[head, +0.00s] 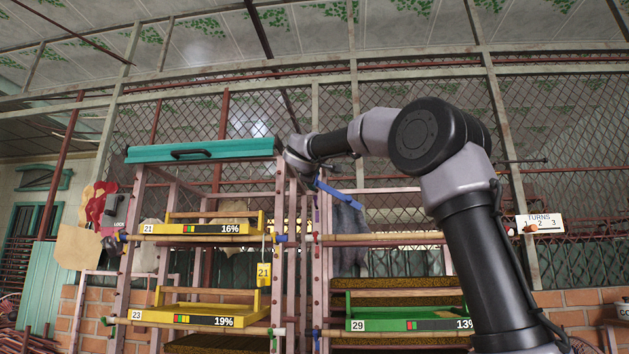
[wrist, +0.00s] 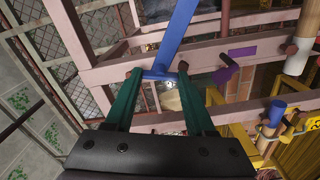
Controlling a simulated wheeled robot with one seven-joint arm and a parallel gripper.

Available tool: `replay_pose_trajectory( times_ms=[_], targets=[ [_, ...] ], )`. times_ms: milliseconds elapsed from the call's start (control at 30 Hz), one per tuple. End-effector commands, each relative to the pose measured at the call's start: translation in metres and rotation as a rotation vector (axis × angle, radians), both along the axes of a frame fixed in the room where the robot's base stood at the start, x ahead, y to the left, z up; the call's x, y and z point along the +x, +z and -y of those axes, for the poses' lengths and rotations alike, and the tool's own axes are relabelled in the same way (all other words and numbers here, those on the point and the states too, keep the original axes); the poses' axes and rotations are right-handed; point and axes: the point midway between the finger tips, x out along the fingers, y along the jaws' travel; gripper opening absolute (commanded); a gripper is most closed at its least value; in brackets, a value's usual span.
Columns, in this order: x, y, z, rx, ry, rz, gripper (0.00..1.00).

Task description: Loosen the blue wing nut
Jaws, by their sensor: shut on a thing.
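In the wrist view my gripper (wrist: 158,74) has its two green fingers on either side of a blue piece (wrist: 160,74), which I take to be the blue wing nut. The fingers are shut on it. A long flat blue bar (wrist: 178,30) runs from it up and away, beside a pink frame beam. In the head view my gripper (head: 316,180) is at the top of the rack's middle posts, partly hidden by my wrist. The blue bar (head: 340,194) slants down to the right from there. The wing nut's threaded shaft cannot be made out.
The pink rack (head: 302,270) holds yellow trays (head: 205,229) and a green tray (head: 400,321). A teal lid (head: 203,150) tops its left side. Bamboo poles with blue end caps (wrist: 283,106) lie close by. A white TURNS board (head: 540,223) hangs at right.

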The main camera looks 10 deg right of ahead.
Motion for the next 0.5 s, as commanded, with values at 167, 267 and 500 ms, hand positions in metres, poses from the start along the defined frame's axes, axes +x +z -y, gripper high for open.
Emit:
replay_pose_trajectory(
  times_ms=[167, 267, 500],
  targets=[
    [0.0003, -0.0021, -0.0006, -0.141, 0.000, -0.049, 0.00],
    [0.0002, -0.0024, -0.0007, -0.210, 0.001, -0.071, 0.00],
    [0.0004, -0.0032, -0.0008, -0.331, 0.001, -0.111, 0.00]
  ],
)
